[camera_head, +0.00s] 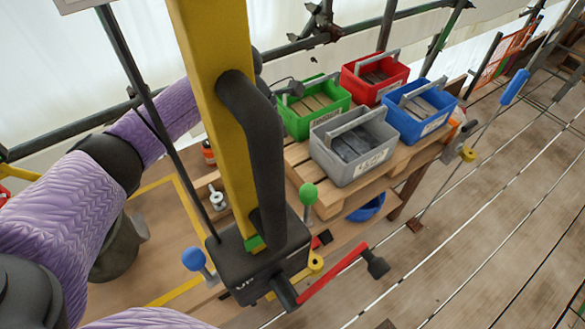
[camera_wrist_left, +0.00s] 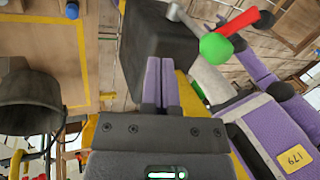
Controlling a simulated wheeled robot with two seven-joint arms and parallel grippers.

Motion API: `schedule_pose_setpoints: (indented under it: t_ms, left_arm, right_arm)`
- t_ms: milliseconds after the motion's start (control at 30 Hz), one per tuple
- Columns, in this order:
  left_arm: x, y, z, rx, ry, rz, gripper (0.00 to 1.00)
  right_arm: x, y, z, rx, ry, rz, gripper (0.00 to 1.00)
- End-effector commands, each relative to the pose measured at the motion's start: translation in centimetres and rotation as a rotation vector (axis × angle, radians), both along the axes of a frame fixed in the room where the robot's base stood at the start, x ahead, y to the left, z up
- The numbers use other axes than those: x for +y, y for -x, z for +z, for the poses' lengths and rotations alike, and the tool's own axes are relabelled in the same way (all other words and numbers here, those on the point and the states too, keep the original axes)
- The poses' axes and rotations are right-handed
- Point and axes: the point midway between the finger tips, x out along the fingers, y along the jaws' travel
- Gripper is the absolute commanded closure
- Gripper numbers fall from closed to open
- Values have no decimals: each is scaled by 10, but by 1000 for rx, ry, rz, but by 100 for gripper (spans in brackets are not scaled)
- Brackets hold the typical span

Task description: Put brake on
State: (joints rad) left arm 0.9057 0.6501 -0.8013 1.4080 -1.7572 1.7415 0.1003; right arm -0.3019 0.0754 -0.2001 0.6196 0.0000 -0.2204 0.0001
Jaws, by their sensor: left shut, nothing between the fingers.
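A black winch box (camera_head: 258,262) marked "UP" sits at the foot of a yellow post (camera_head: 215,90). It carries a lever with a green ball (camera_head: 308,193), a lever with a blue ball (camera_head: 193,259) and a red crank arm (camera_head: 333,272) with a dark grip. I cannot tell from a label which lever is the brake. In the left wrist view, my left gripper (camera_wrist_left: 162,62) is shut and empty, its fingers pointing at the black box (camera_wrist_left: 165,40). The green ball (camera_wrist_left: 215,46) is to their right, apart from them. In the head view the left gripper is hidden. My right gripper is out of view.
Green (camera_head: 313,112), red (camera_head: 370,82), blue (camera_head: 418,112) and grey (camera_head: 350,150) crates stand on a wooden pallet at the back right. A thick dark pipe (camera_head: 262,140) runs along the post. Scaffold tubes stand behind. Plank floor at right is mostly clear.

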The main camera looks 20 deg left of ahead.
Motion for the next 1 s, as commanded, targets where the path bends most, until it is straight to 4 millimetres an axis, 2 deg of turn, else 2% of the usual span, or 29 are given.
schedule_pose_setpoints:
  t_ms: [67, 133, 300, 767, 900, 1000]
  left_arm:
    - [-6, 4, -13, 4, 1, -2, 100]
    - [-18, 10, -8, 1, 3, -5, 100]
    - [-36, 18, -9, 0, 1, -2, 100]
    - [-42, 22, -10, -1, 1, -1, 100]
    - [-60, 36, -5, -2, 0, -6, 100]
    - [-93, 43, -7, 0, 5, -6, 100]
  right_arm:
    - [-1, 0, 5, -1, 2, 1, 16]
    - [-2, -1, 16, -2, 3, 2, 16]
    - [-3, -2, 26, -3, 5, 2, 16]
    - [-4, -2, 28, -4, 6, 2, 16]
    - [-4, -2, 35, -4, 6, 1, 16]
    - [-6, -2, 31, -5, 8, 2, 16]
